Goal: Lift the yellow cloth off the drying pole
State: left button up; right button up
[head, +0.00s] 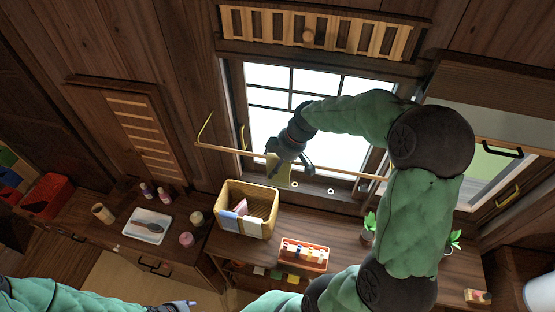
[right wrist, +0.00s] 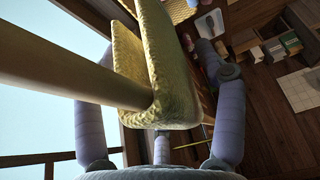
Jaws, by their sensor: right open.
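The yellow cloth (head: 278,172) hangs folded over the wooden drying pole (head: 235,151) in front of the window. In the right wrist view the cloth (right wrist: 172,70) wraps the end stretch of the pole (right wrist: 60,60) that shows and looks thick and fuzzy. My right gripper (head: 290,160) is at the cloth. Its fingers are open, spread on either side of the cloth and pole in the right wrist view (right wrist: 160,100), with a visible gap on the right. My left gripper (head: 183,305) is only partly in view at the bottom edge, away from the pole; its jaws are unclear.
Below the window, a counter holds a yellow basket (head: 232,192), an orange tray of small items (head: 304,256) and a potted plant (head: 369,228). A white tray (head: 147,229) lies on the left counter. A slatted rack (head: 312,32) is above the window.

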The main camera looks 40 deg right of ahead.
jog(key=c, duration=1.2)
jog(key=shift+r, duration=0.1)
jog(key=shift+c, duration=0.2)
jog(key=shift+r+p, duration=2.1)
jog(key=shift+r, duration=2.4)
jog(key=shift+s+a, duration=0.3)
jog(key=shift+s, duration=0.1)
jog(key=s+a+b, duration=0.1)
jog(key=s+a, duration=0.6)
jog(key=s, duration=0.1)
jog(key=shift+s+b, duration=0.25)
jog(key=shift+b, duration=0.15)
